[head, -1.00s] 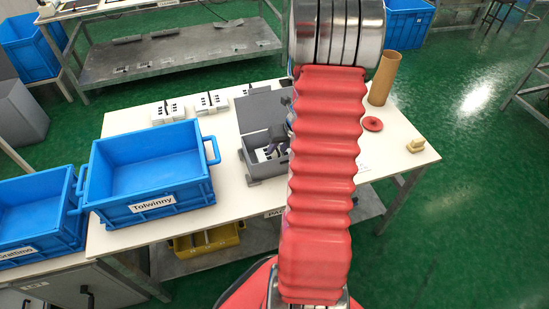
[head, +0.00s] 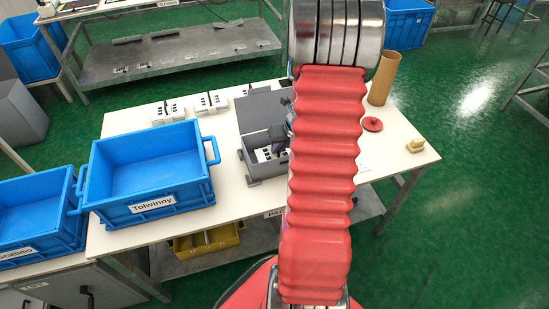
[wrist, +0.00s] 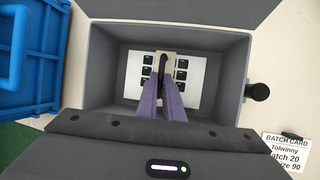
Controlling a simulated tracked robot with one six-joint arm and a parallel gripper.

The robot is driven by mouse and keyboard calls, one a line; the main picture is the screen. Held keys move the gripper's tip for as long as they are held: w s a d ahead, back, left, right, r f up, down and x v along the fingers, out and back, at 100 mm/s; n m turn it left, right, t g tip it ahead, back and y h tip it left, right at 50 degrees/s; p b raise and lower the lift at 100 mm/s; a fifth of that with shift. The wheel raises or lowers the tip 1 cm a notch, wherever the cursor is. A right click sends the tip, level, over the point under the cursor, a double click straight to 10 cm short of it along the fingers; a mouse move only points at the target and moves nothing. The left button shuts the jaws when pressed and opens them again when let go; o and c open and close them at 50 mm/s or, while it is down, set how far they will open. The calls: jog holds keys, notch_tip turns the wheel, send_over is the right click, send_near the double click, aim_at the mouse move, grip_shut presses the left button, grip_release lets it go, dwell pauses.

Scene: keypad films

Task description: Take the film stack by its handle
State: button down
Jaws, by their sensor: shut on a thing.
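The film stack (wrist: 195,82) is white with black key squares and a black handle (wrist: 180,69) on a pale middle strip. It shows inside the open grey box in the wrist view, and partly in the head view (head: 264,154). My gripper (wrist: 166,86) has purple fingers reaching down into the box, shut on the handle. The fingers and palm hide the near part of the stack. I cannot tell whether the stack is clear of the box floor. In the head view my red arm hides part of the box.
The grey box (wrist: 103,73) has its lid (head: 265,108) raised. The blue Tolwinny crate (head: 152,205) stands left of it on the white table. Further stacks (head: 212,102) lie behind. A cardboard tube (head: 384,80) and red disc (head: 372,124) are at right. A batch card (wrist: 289,150) lies beside the box.

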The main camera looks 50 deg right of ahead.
jog(key=shift+r, duration=0.1)
notch_tip(320, 180, up, 10)
dwell(0.7)
